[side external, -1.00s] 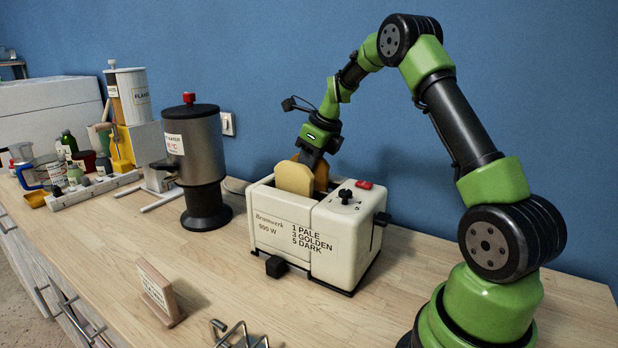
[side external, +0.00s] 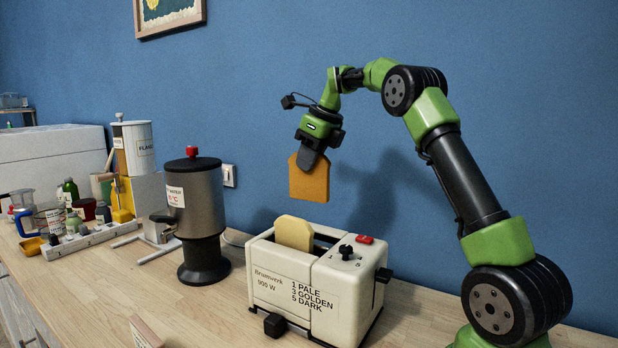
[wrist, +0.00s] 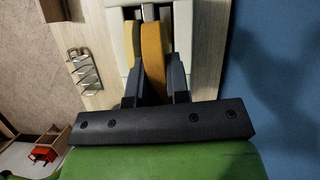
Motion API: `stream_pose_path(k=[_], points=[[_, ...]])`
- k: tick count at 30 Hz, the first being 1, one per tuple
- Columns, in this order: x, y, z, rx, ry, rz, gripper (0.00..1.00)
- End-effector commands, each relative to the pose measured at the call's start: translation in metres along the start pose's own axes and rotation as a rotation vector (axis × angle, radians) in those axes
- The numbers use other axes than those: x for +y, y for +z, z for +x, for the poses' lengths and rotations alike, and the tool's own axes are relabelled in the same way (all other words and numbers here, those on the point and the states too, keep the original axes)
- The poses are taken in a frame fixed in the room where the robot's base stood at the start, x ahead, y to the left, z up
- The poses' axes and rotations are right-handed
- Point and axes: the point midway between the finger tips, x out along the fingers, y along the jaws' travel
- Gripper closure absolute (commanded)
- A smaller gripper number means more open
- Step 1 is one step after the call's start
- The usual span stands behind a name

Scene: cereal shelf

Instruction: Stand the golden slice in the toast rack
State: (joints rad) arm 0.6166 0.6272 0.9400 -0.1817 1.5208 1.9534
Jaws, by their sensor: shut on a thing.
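My gripper (side external: 311,157) is shut on the golden slice (side external: 309,182) by its top edge. The slice hangs upright in the air, clear above the toaster (side external: 310,285). In the wrist view the golden slice (wrist: 152,50) is between the fingers of my gripper (wrist: 153,82). A paler slice (side external: 294,232) stands in the toaster's near slot, its top sticking out. It also shows in the wrist view (wrist: 105,48). The toast rack (wrist: 84,68), a bent wire frame, stands empty on the counter in the wrist view, and is out of the side view.
A grey dispenser (side external: 197,215) with a red knob stands left of the toaster. A flakes dispenser (side external: 135,165), jars and a white box (side external: 50,155) are farther left. A small sign (side external: 145,332) stands in front. The blue wall is close behind.

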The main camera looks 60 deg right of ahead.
Motion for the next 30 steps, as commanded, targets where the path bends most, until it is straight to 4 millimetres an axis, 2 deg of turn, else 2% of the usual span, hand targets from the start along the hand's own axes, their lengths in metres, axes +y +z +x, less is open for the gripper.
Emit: stream_pose_path(k=[1,9,17,23,26,30], points=[[0.0,0.004,-0.008,-0.004,-0.004,0.0,1.0],[0.0,0.012,-0.028,-0.003,-0.003,-0.001,1.0],[0.053,0.026,-0.024,0.011,0.079,-0.2,1.0],[0.115,0.033,-0.023,0.019,0.172,-0.432,1.0],[0.158,0.032,-0.024,0.023,0.239,-0.596,1.0],[0.223,0.019,-0.029,0.022,0.344,-0.857,1.0]])
